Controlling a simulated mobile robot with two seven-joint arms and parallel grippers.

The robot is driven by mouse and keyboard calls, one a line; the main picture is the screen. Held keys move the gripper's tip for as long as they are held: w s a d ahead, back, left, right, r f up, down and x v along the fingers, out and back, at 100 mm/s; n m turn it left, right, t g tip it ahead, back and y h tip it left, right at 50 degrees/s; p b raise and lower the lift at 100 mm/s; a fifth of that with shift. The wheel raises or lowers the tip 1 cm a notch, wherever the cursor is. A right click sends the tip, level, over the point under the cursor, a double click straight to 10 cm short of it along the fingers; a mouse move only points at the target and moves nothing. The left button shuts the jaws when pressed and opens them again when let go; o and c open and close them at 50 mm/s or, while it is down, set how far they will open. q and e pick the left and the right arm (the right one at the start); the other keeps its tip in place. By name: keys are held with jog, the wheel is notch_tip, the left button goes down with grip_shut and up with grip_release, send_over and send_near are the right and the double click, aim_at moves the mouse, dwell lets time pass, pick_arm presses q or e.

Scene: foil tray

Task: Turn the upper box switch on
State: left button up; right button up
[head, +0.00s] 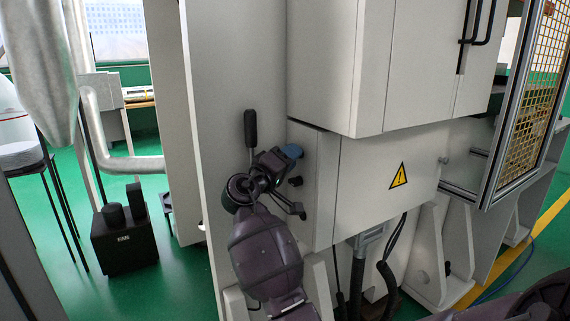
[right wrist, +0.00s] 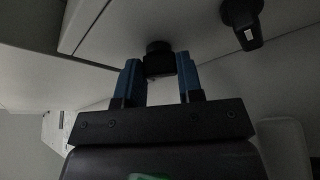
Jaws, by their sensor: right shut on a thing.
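The grey box (head: 390,185) with a yellow warning triangle hangs under a larger white cabinet. My right gripper (head: 292,152) is at the upper part of the box's left side, with a blue fingertip against it. The upper box switch is hidden there in the head view. In the right wrist view my right gripper (right wrist: 160,78) has its blue fingers on both sides of a black knob, the upper switch (right wrist: 157,47), and is shut on it. A lower black switch (head: 295,181) sits just below. A second black knob with a white mark (right wrist: 242,22) shows in the wrist view.
A black lever handle (head: 250,128) stands on the white panel just left of my gripper. The white cabinet (head: 330,65) overhangs from above. Black hoses (head: 386,275) hang below the box. A mesh guard (head: 527,95) stands at right.

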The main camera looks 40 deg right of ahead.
jog(key=shift+m, duration=0.3)
jog(key=o, duration=0.9)
jog(key=shift+o, duration=0.2)
jog(key=shift+a, duration=0.15)
jog(key=w+v, duration=0.1)
jog(key=v, duration=0.9)
jog(key=shift+s+a+f, duration=0.25)
jog(key=shift+s+a, duration=0.05)
jog(key=shift+s, duration=0.1)
